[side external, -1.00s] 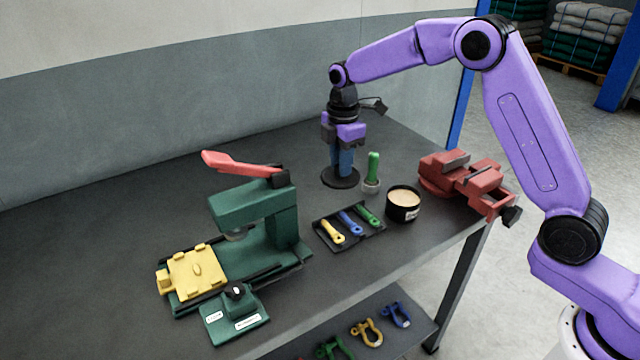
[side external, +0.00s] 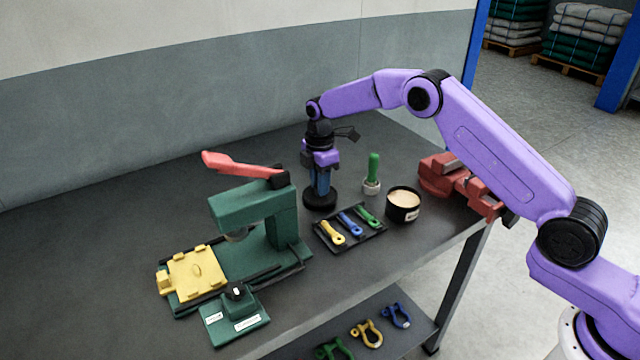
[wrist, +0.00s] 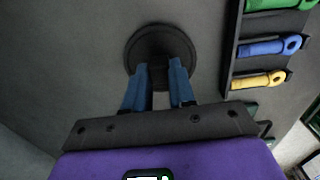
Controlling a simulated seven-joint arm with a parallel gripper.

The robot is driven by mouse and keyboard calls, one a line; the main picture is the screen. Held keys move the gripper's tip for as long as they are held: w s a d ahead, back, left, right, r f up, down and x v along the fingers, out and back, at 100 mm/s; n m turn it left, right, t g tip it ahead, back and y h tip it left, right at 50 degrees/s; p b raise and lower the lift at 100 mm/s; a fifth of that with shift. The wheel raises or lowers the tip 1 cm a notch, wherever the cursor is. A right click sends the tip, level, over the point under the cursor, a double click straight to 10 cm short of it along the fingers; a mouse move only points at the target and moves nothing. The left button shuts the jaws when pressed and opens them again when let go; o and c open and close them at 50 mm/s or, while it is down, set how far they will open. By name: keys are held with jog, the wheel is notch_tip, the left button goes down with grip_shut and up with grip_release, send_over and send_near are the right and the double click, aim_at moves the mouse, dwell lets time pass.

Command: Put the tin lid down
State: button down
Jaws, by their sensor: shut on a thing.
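The tin lid (side external: 320,201) is a round black disc with a raised part in its middle. My gripper (side external: 320,190) points straight down with its blue fingers shut on the lid's middle. In the wrist view the lid (wrist: 138,50) lies flat between and beyond the fingertips (wrist: 160,72). The lid is level and at or just above the tabletop; I cannot tell whether it touches. The open black tin (side external: 403,213), with cream-coloured contents, stands to the right.
A black tray (side external: 326,243) with yellow, blue and green tools lies just right of the lid. A green-handled brush (side external: 373,170) stands behind it. A green press (side external: 262,215) is at left, a red vise (side external: 455,180) at right. The tabletop behind is clear.

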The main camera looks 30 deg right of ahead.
jog(key=shift+f, duration=0.35)
jog(key=shift+f, duration=0.15)
jog(key=c, duration=0.9)
grip_release()
jog(key=shift+c, duration=0.2)
